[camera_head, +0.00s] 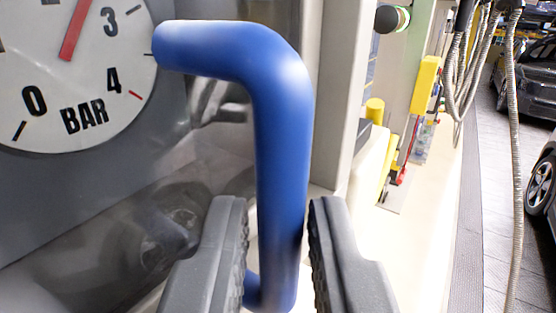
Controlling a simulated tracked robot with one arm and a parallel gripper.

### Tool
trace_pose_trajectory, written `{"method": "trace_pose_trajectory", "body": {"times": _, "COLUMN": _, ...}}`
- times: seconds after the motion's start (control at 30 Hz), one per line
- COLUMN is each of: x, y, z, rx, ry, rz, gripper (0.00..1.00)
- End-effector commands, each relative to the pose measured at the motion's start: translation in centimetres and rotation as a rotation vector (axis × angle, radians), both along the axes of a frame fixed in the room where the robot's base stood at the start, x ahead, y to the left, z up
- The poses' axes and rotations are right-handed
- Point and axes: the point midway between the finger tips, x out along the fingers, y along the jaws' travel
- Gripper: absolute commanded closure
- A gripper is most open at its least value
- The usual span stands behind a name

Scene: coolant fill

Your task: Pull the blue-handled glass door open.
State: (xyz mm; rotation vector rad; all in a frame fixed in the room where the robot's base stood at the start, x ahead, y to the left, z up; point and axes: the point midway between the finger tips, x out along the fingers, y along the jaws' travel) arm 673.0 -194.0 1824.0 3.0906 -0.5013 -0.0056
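The blue handle (282,140) is a thick bent bar mounted on the glass door (120,215). Its upright part runs down the middle of the view, and its lower end bends back to the left. My gripper (278,210) has its two dark grey fingers on either side of the upright bar. A narrow gap shows between each finger and the bar near the tips, so the fingers are open around it. The glass is see-through, with faint reflections. The door's edges are hard to make out.
A white pressure gauge (75,75) marked BAR with a red needle shows at the upper left. A pale upright frame (342,90) stands just right of the handle. Further right are yellow posts (425,85), hanging hoses (515,150) and parked cars (525,75).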

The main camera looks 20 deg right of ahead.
Motion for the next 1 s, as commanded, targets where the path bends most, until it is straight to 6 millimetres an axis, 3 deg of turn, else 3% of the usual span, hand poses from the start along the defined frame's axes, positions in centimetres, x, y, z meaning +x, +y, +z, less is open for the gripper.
{"method": "trace_pose_trajectory", "body": {"times": 0.3, "x": 2.0, "y": -0.6, "z": 0.1, "rx": 0.0, "ry": 0.0, "rz": 0.0, "gripper": 0.82}}
{"method": "trace_pose_trajectory", "body": {"times": 0.67, "x": 2.2, "y": -0.7, "z": 0.0, "rx": 0.0, "ry": -0.001, "rz": 0.001, "gripper": 0.82}}
{"method": "trace_pose_trajectory", "body": {"times": 0.73, "x": 2.2, "y": -0.7, "z": 0.0, "rx": 0.0, "ry": -0.001, "rz": 0.001, "gripper": 0.99}}
{"method": "trace_pose_trajectory", "body": {"times": 1.0, "x": 2.1, "y": -0.4, "z": 0.1, "rx": -0.001, "ry": -0.001, "rz": 0.002, "gripper": 1.0}}
